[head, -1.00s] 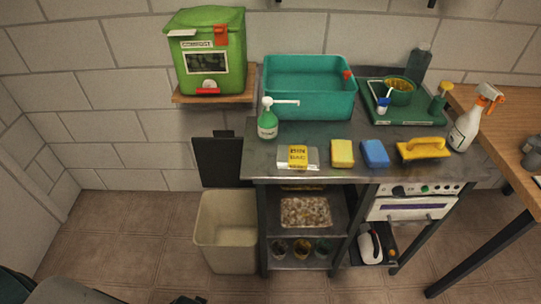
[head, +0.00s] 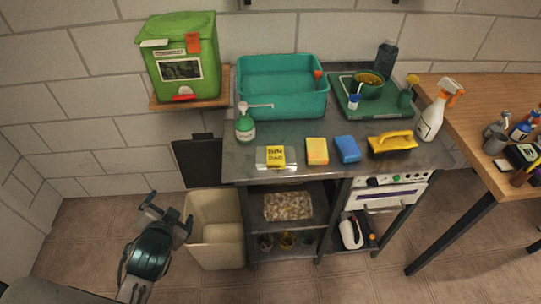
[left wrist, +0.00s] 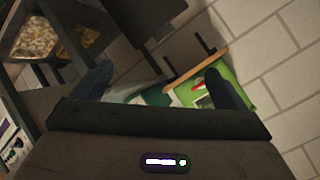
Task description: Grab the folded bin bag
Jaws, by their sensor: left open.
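The folded bin bag (head: 262,158), a flat pale packet with a yellow printed label, lies at the front left edge of the grey metal worktop (head: 225,165). My left gripper (head: 168,210) is low on the left, in front of the cream bin (head: 196,240) and well below and left of the packet. It is open and empty. Its two dark fingers stand wide apart in the left wrist view (left wrist: 158,85), where I cannot make out the packet. My right gripper is not in view.
A green soap pump (head: 245,128) stands behind the packet. A yellow sponge (head: 317,151), a blue sponge (head: 347,149) and a yellow scrubbing brush (head: 392,145) lie to its right. A teal basin (head: 282,105) is behind. A dark panel (head: 196,160) hangs left of the worktop.

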